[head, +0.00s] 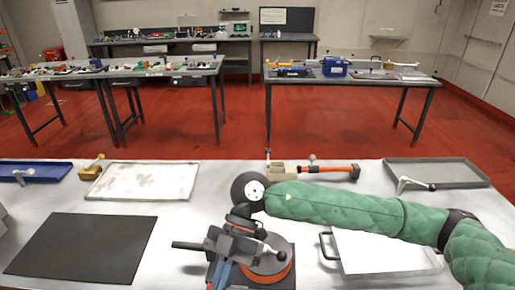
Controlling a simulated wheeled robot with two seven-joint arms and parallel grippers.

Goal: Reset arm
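My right arm, in a green quilted sleeve, comes in from the right and reaches across the grey workbench (175,228). It ends in a round black wrist with a white disc. My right gripper (239,218) seems to be the dark part below the wrist, pointing down. It overlaps a grey vise-like device (234,246) on a round base with an orange ring, and I cannot tell whether they touch. Its fingers cannot be made out. My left arm and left gripper are not in view. No battery can be made out on this bench.
A black mat (82,247) and a stained white tray (143,181) lie at the left, a blue tray (36,172) behind. A red-handled tool (330,170) lies behind my arm. A grey tray (437,172) and a white handled tray (385,255) are at the right.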

